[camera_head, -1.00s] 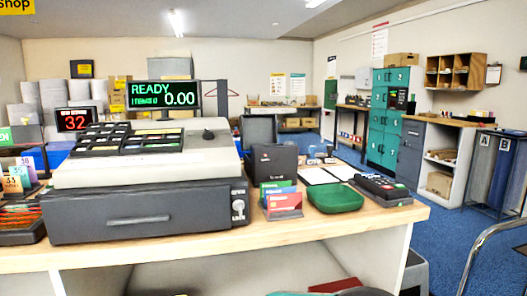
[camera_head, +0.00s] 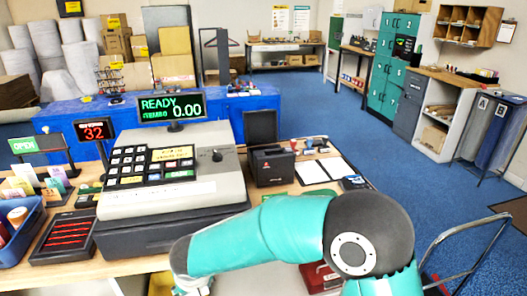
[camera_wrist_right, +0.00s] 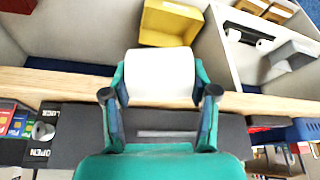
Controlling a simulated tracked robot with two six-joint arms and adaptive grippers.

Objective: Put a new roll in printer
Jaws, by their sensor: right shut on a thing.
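In the right wrist view my right gripper (camera_wrist_right: 160,92) is shut on a white paper roll (camera_wrist_right: 160,74), with a finger on each side of it. The roll is in front of the counter's wooden edge, near an open yellow bin (camera_wrist_right: 172,24). In the head view my right arm reaches across the front of the counter to the lower left, and its gripper and the roll cannot be made out there. The black printer (camera_head: 272,166) stands on the counter right of the register, with a raised dark panel behind it; its inside is hidden. My left gripper is not in view.
The cash register (camera_head: 175,195) fills the counter's middle. A card or pen tray (camera_head: 66,237) and a blue bin (camera_head: 20,228) stand at its left. White sheets (camera_head: 322,170) lie right of the printer. Shelf compartments with dividers lie below the counter.

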